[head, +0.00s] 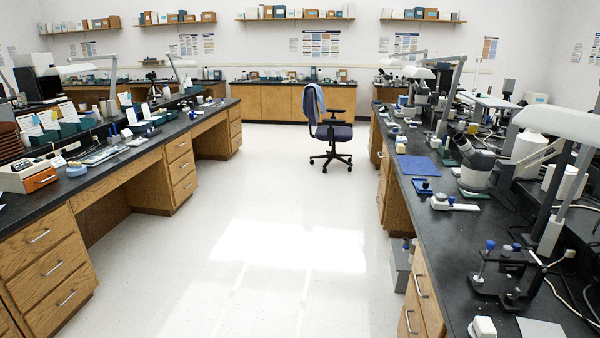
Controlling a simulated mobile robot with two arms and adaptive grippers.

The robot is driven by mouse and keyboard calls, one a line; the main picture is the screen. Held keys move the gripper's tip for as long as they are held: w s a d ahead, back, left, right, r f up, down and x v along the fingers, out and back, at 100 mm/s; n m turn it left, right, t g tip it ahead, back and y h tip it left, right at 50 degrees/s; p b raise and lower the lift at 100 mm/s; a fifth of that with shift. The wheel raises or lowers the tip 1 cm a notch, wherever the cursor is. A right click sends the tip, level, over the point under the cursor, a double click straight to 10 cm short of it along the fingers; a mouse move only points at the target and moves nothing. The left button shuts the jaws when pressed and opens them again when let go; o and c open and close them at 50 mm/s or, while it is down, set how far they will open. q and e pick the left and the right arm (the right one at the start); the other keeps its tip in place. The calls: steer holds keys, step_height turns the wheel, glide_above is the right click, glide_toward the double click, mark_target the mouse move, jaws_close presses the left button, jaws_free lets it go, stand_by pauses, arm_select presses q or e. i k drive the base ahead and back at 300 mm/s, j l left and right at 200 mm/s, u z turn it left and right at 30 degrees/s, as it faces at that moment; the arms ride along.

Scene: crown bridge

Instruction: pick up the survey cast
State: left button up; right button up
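I cannot tell for sure which thing is the survey cast. On the right bench (415,168), a small white block (483,327) lies at the near edge, partly cut off by the bottom of the picture. A white piece with a blue part (441,202) lies farther back on the same bench. A dark metal stand with blue knobs (505,277) is between them, nearer the right side. Neither of my grippers shows in the head view.
A left bench (52,215) with wooden drawers holds several small items. The pale floor (255,200) between the benches is clear. An office chair (330,130) stands at the back. A grey bin (400,265) stands against the right bench. Lamps and microscopes crowd the right bench.

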mark_target(400, 148)
steer(key=i, duration=1.95)
steer(key=i+j+z, duration=0.2)
steer(key=i+z, duration=0.25)
steer(key=i, duration=0.2)
steer(key=i+j+z, duration=0.5)
steer(key=i, duration=0.15)
steer(key=i+j+z, duration=0.7)
steer(key=z, duration=0.2)
steer(key=i+j+z, duration=0.15)
steer(key=j+z, duration=0.15)
steer(key=z, duration=0.2)
steer(key=i+j+z, duration=0.1)
steer(key=j, duration=0.35)
steer(key=i+j+z, duration=0.15)
steer(key=j, duration=0.35)
steer(key=i+j+z, duration=0.1)
steer(key=j, duration=0.4)
steer(key=i+j+z, duration=0.15)
steer(key=j, duration=0.4)
steer(key=i+j+z, duration=0.1)
steer(key=j, duration=0.4)
